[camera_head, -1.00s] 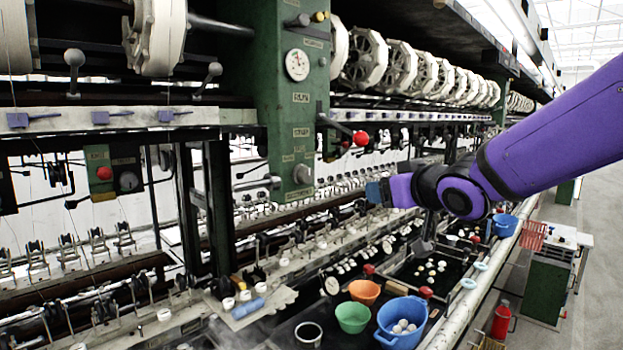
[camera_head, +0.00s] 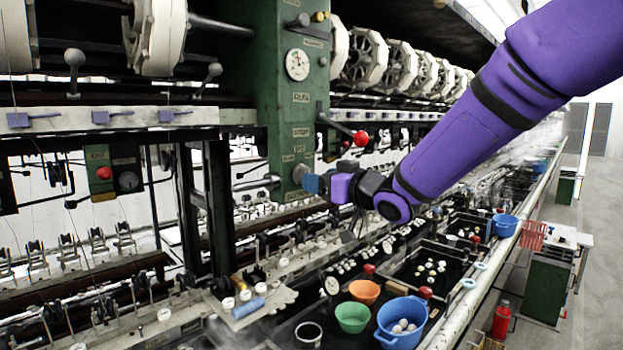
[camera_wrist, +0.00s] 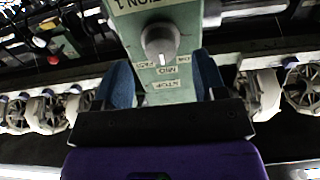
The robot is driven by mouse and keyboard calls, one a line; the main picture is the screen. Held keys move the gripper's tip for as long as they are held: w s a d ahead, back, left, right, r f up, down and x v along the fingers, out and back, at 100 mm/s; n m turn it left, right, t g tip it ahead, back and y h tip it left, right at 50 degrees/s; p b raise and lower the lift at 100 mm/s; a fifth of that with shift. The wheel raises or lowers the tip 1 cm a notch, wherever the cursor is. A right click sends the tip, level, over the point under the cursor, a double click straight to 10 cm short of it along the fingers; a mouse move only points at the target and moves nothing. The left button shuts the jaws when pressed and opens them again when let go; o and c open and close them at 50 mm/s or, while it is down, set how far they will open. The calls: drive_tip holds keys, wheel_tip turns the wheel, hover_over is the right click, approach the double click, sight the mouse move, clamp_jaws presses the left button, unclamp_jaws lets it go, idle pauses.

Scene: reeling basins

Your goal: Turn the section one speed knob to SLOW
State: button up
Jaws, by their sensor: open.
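The section one speed knob (camera_wrist: 160,42) is a grey round knob on the green post (camera_head: 292,110), with small upside-down labels around it in the wrist view. A pale mark on it seems to point toward the middle label, but I cannot read its setting surely. My gripper (camera_wrist: 163,75) is open, with one blue fingertip on each side of the knob's line and the knob beyond them, apparently not gripped. In the head view my gripper (camera_head: 311,184) is right at the post's lower end and partly covers the knob (camera_head: 299,172).
A red-ball lever (camera_head: 361,138) sticks out just above my gripper. Below are the basins with a green bowl (camera_head: 352,317), an orange bowl (camera_head: 364,291) and a blue basin (camera_head: 401,322). White reels (camera_head: 368,58) line the upper right.

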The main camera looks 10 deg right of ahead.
drive_tip(key=shift+x, duration=1.75)
drive_tip(key=c, duration=0.9)
drive_tip(key=shift+c, duration=0.2)
drive_tip(key=shift+n, duration=4.4)
